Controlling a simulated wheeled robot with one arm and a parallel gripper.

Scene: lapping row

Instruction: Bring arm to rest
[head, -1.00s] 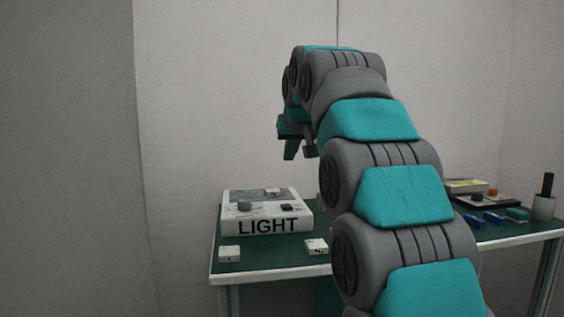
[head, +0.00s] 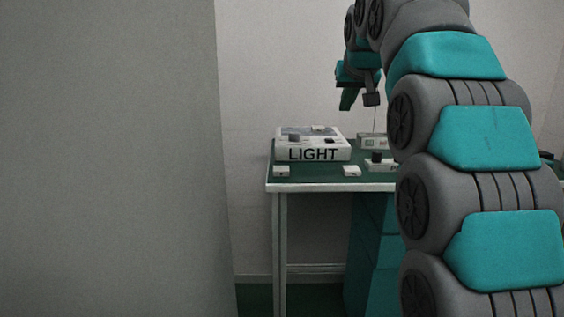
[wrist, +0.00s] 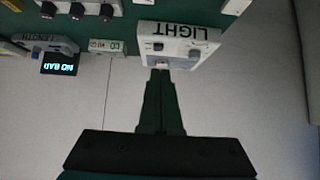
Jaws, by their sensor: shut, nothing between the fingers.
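My arm rises on the right of the head view and bends over the table. My gripper (head: 358,100) hangs in the air above the table, up and to the right of the white LIGHT box (head: 313,153). In the wrist view my gripper (wrist: 161,75) shows its two fingers together with nothing between them. The LIGHT box (wrist: 178,45) appears upside down beyond the fingertips there. Whether the fingers are near it in depth is hard to tell, but the head view shows them well above it.
The green-topped table (head: 315,180) carries small white blocks (head: 281,171) along its front edge. The wrist view shows a lit display (wrist: 60,64) and a small labelled box (wrist: 106,46). A grey wall (head: 110,160) fills the left. My arm hides the table's right part.

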